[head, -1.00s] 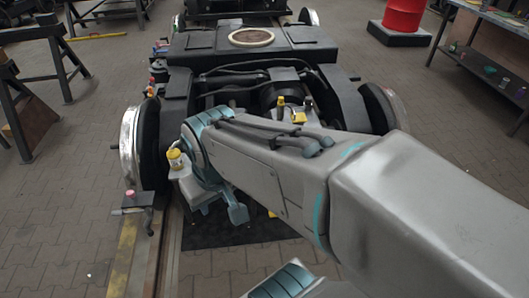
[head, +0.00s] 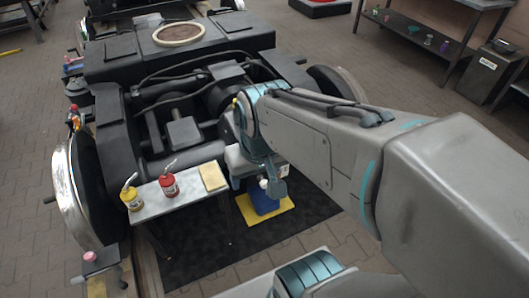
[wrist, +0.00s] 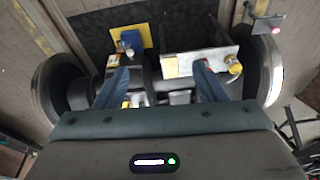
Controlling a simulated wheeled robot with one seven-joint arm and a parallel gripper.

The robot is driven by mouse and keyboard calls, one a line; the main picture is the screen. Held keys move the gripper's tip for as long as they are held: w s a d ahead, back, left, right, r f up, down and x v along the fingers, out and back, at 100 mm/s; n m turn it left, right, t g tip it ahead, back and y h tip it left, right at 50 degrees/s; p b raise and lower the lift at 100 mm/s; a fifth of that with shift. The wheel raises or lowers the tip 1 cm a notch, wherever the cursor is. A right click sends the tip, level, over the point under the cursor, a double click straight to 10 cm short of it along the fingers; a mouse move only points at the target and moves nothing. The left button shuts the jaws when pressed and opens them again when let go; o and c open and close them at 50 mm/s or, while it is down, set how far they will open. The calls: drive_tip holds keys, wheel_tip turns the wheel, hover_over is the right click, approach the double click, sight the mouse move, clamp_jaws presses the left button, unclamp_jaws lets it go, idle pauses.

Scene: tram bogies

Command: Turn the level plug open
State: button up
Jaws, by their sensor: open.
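My gripper (head: 258,178) hangs at the end of my arm, in front of the black bogie (head: 180,70), above the floor mat and right of the small bench. In the wrist view my gripper (wrist: 161,76) shows two blue-grey fingers spread apart, with nothing held between them. Dark bogie parts (wrist: 166,98) show beyond and between the fingers, with pale patches and a small yellow part (wrist: 137,100). I cannot pick out the level plug in either view; my arm covers part of the bogie's near end in the head view.
A small bench (head: 150,207) holds a yellow oil can (head: 131,194), a red oil can (head: 169,184) and a tan cloth or pad (head: 213,177). A blue container (head: 263,203) stands on a yellow tray (head: 283,205) on the dark mat (head: 215,248).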

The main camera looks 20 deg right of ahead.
drive_tip(key=w+a+f+m+g+y+b, duration=0.1)
drive_tip(key=w+f+m+y+b, duration=0.1)
drive_tip(key=w+f+b, duration=0.35)
drive_tip(key=w+a+f+m+g+y+b, duration=0.1)
drive_tip(key=w+f+m+y+b, duration=0.2)
drive_tip(key=f, duration=0.6)
drive_tip(key=w+a+f+m+g+y+b, duration=0.15)
drive_tip(key=w+f+b, duration=0.25)
drive_tip(key=f, duration=0.4)
drive_tip(key=m+t+h+b, duration=0.6)
drive_tip(key=m+t+b, duration=1.4)
drive_tip(key=m, duration=1.2)
approach(265, 184)
drive_tip(key=shift+g, duration=0.55)
drive_tip(key=w+b, duration=0.2)
drive_tip(key=w, duration=0.1)
drive_tip(key=w+b, duration=0.2)
drive_tip(key=w, duration=0.1)
drive_tip(key=w+f+b, duration=0.1)
drive_tip(key=w+b, duration=0.1)
drive_tip(key=w, duration=0.2)
drive_tip(key=shift+w+r, duration=0.15)
drive_tip(key=shift+w, duration=0.35)
